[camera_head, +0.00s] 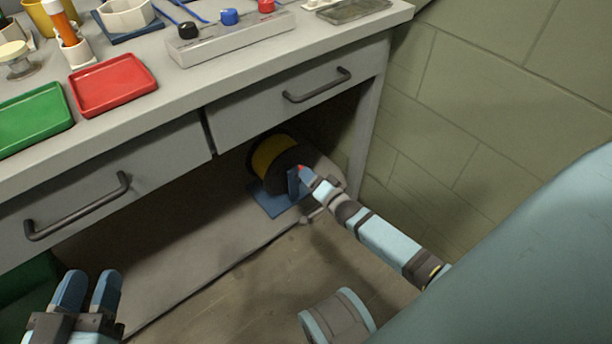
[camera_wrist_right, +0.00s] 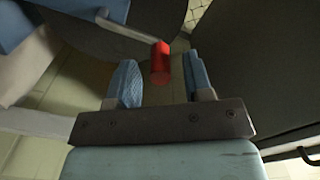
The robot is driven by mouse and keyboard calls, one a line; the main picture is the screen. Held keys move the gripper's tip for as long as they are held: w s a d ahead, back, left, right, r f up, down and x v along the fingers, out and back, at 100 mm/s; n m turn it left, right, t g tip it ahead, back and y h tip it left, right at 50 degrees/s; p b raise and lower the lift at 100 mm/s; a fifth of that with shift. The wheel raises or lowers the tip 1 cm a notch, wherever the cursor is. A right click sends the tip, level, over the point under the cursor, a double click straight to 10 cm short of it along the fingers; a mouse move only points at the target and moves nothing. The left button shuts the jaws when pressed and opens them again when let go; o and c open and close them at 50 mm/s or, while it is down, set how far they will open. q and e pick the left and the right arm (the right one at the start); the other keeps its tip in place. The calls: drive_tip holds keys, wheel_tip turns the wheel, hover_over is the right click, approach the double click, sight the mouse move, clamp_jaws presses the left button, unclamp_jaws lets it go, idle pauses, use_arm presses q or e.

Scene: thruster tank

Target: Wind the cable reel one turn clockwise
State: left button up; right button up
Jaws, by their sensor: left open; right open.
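The cable reel (camera_head: 268,158), with yellow cable and dark flanges, sits under the bench on a blue stand (camera_head: 271,203). Its red crank handle (camera_head: 300,168) shows as a small spot by my right gripper (camera_head: 304,182). In the right wrist view the red handle (camera_wrist_right: 160,63) stands between the two open blue fingers of my right gripper (camera_wrist_right: 161,83), with gaps on both sides. A thin crank arm runs from it to the upper left. My right arm partly hides the reel's right side. My left gripper (camera_head: 89,288) is open and empty at the lower left, away from the reel.
The bench top and its drawers with dark handles (camera_head: 317,86) overhang the reel. A side panel (camera_head: 368,130) closes the right of the opening. A green tray (camera_head: 35,118) and a red tray (camera_head: 113,85) lie on the bench. Floor in front is clear.

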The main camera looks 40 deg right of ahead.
drive_tip(key=shift+w, duration=0.85)
use_arm(q)
drive_tip(key=shift+w+a+r+m, duration=0.1)
drive_tip(key=shift+w+r+m, duration=0.05)
drive_tip(key=shift+w+m, duration=0.15)
use_arm(e)
drive_tip(key=shift+w, duration=0.2)
clamp_jaws()
use_arm(q)
drive_tip(key=shift+s, duration=0.1)
